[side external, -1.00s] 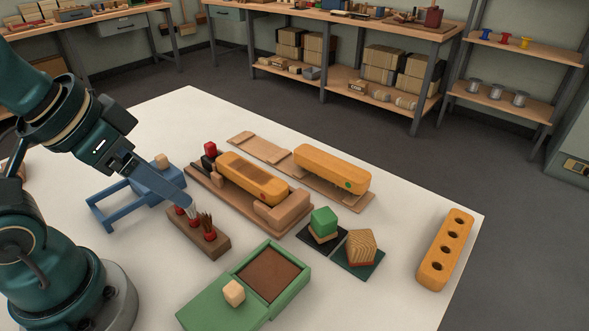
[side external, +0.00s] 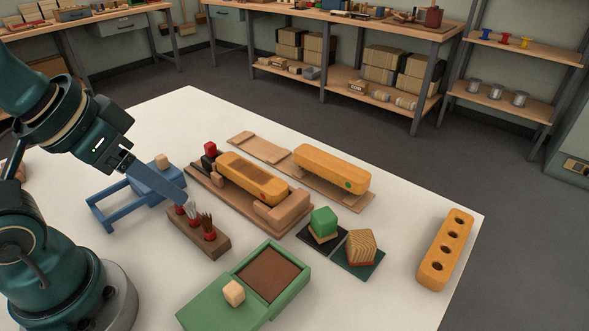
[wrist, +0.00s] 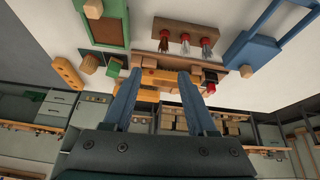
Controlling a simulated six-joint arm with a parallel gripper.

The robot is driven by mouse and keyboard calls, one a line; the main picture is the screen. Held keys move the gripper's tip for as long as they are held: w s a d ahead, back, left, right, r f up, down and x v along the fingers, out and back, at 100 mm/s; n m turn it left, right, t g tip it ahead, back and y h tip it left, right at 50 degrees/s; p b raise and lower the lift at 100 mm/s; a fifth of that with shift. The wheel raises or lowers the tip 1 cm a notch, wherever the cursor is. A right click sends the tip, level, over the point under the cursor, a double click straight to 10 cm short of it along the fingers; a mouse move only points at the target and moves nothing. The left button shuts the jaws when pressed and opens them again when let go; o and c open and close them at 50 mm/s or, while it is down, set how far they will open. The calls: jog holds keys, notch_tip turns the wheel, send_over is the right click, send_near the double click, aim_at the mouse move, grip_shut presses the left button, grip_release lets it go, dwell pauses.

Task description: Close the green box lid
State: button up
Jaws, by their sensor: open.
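The green box (side external: 272,272) stands at the front of the white table with its brown inside showing. Its green lid (side external: 205,308) is slid out toward the front left, with a pale wooden knob (side external: 234,293) on top. In the wrist view the box (wrist: 125,30) is at the top left, and the knob (wrist: 93,8) shows at the top edge. My gripper (side external: 182,202) is over the tuft holder, behind and left of the box, apart from the lid. In the wrist view my gripper (wrist: 161,74) is open, with nothing between its fingers.
A brown holder (side external: 205,240) with several red-based tufts stands between my gripper and the box. A blue stand (side external: 150,185) is at the left. Yellow blocks (side external: 330,170) lie behind, and a green cube (side external: 323,220) is right of the box.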

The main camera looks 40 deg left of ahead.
jog(key=w+d+n, duration=0.1)
jog(key=m+g, duration=0.2)
jog(key=g, duration=0.4)
send_over(234, 288)
notch_tip(234, 288, down, 5)
jog(key=shift+a+r, duration=0.1)
jog(key=shift+f, duration=2.65)
grip_shut()
